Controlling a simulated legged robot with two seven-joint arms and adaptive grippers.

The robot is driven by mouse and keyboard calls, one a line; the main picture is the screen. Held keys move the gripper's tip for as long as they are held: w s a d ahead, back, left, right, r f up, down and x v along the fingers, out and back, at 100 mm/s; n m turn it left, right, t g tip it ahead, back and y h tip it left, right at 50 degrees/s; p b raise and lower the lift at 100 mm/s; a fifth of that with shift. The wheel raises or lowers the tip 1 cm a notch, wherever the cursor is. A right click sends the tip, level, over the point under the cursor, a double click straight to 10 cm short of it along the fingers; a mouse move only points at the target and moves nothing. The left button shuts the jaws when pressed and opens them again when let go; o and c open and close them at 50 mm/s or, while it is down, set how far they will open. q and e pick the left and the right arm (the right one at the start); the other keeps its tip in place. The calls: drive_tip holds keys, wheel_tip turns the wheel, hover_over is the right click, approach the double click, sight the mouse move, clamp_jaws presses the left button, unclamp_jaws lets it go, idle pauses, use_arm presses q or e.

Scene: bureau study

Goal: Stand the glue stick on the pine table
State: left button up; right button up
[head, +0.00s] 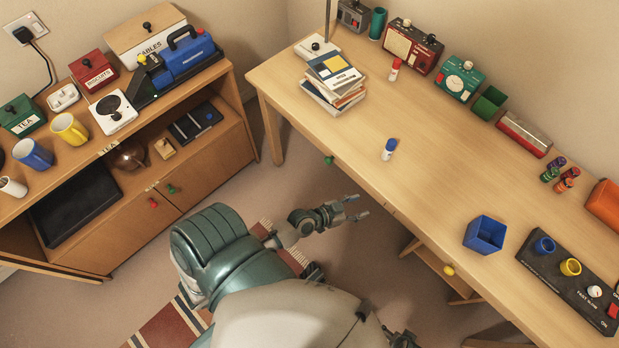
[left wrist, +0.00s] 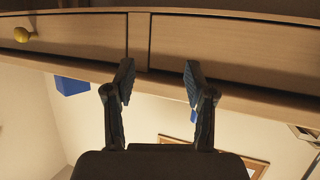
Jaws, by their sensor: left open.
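A small white stick with a blue cap (head: 389,150), which looks like the glue stick, stands upright on the pine table (head: 420,135) near its front edge. In the left wrist view a bit of blue (left wrist: 193,116) shows beside a finger, probably its cap. My left gripper (head: 360,208) is open and empty, in front of the table edge and apart from the stick. Its two spread fingers (left wrist: 160,85) also show in the left wrist view, against the drawer fronts. Dark parts at the bottom edge of the head view may be my right gripper (head: 402,340); its jaws are unclear.
A red-and-white bottle (head: 395,70) and a book stack (head: 333,82) stand farther back. A blue bin (head: 484,235) and a black panel (head: 568,280) stand at the right. The tabletop around the blue-capped stick is clear. A wooden cabinet (head: 215,150) stands left.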

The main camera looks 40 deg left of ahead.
use_arm(q)
drive_tip(key=s+a+f+n+g+y, duration=0.1)
drive_tip(key=s+a+f+g+y, duration=0.1)
drive_tip(key=s+f+g, duration=0.3)
drive_tip(key=s+a+f+n+g+y, duration=0.1)
drive_tip(key=s+f+g, duration=0.4)
drive_tip(key=s+f, duration=0.5)
drive_tip(key=s+a+y, duration=0.1)
drive_tip(key=s+y, duration=0.1)
drive_tip(key=s, duration=0.2)
drive_tip(key=shift+s+g, duration=0.3)
drive_tip(key=shift+g, duration=0.1)
